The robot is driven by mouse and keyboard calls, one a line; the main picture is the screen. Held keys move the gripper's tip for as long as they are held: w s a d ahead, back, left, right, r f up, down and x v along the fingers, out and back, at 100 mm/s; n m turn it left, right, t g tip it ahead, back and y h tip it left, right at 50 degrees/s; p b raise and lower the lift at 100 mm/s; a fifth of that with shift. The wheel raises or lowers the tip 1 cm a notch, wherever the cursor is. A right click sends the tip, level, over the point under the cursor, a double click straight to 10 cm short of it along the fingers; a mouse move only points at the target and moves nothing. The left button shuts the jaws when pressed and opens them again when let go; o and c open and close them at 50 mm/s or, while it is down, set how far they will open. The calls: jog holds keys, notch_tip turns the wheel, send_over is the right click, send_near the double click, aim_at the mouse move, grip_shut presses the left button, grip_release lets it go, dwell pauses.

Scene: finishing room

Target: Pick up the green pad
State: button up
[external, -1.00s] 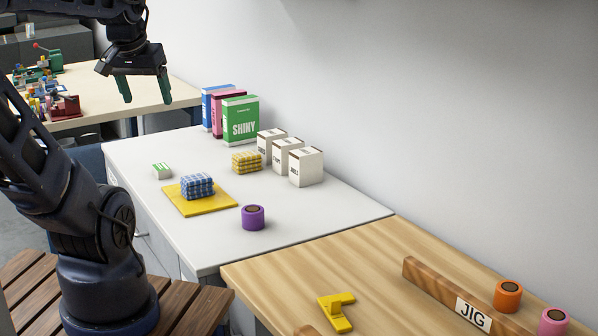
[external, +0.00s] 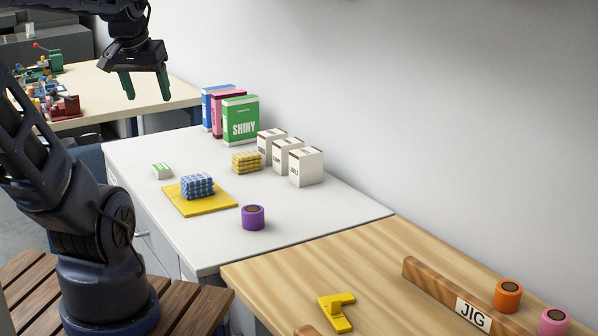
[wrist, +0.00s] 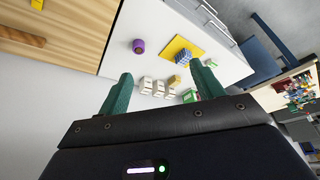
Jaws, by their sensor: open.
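The green pad seems to be the small white block with a green top (external: 161,171) lying on the white counter, left of the yellow mat. In the wrist view a small pale green-and-white shape (wrist: 211,63) near the counter's far edge may be the same block. My gripper (external: 148,95) is high above the far end of the counter, with its two green fingers spread and nothing between them. The fingers (wrist: 160,72) also show apart in the wrist view. The gripper is well clear of the block.
A blue checked cloth stack (external: 197,186) sits on the yellow mat (external: 220,203). A purple roll (external: 253,217), a yellow checked stack (external: 246,162), white boxes (external: 306,167) and a green SHINY box (external: 240,121) stand nearby. The counter's front left is clear.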

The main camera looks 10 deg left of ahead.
jog(key=w+a+r+n, duration=0.1)
jog(key=w+a+r, duration=0.1)
jog(key=w, duration=0.6)
jog(key=n+g, duration=0.5)
jog(key=n, duration=0.3)
send_over(161, 167)
notch_tip(161, 167, down, 31)
jog(key=shift+f, duration=5.25)
jog(key=c, duration=1.1)
